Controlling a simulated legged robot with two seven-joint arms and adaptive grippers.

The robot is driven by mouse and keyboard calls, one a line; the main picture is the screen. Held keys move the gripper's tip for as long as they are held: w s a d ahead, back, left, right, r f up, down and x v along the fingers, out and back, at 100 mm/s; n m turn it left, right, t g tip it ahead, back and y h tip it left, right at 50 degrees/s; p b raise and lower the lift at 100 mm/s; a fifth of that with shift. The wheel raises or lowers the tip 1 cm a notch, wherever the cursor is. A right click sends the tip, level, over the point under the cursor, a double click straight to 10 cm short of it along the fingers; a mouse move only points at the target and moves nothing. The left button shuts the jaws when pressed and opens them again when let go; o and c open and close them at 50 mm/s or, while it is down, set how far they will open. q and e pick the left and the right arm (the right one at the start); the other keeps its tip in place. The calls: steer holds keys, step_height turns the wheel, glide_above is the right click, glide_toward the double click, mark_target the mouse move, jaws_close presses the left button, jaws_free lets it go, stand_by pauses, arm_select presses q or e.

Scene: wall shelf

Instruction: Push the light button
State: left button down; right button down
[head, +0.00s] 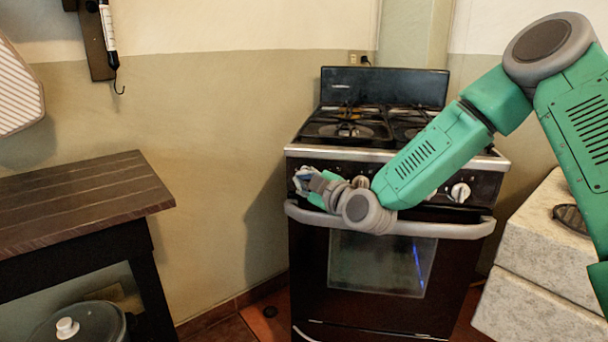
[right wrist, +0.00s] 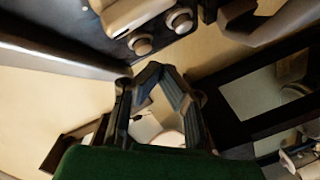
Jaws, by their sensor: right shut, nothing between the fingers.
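No light button can be made out for certain in either view. The black stove (head: 390,260) stands against the back wall, with white knobs on its front panel. One knob (head: 460,192) shows at the right; others are partly hidden behind my right arm. My right gripper (head: 308,182) is at the left end of this panel, in front of it; whether it touches cannot be told. In the right wrist view its fingers (right wrist: 158,68) meet at the tips, shut and empty, with two knobs (right wrist: 141,44) beyond them. My left gripper is not in view.
The oven handle bar (head: 460,230) runs just below the panel. A dark wooden table (head: 80,200) stands at the left, with a lidded pot (head: 85,325) beneath. Pale blocks (head: 545,250) stand at the right. A wall outlet (head: 358,57) is behind the stove. Floor between table and stove is clear.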

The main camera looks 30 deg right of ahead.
steer(key=shift+w+d, duration=0.1)
steer(key=shift+w+d+r+p, duration=0.1)
steer(key=shift+w+d+p, duration=0.05)
steer(key=shift+p, duration=0.15)
steer(key=shift+w+d, duration=0.3)
stand_by(1.1)
steer(key=shift+a, duration=0.1)
steer(key=shift+s+a, duration=0.45)
steer(key=shift+s, duration=0.15)
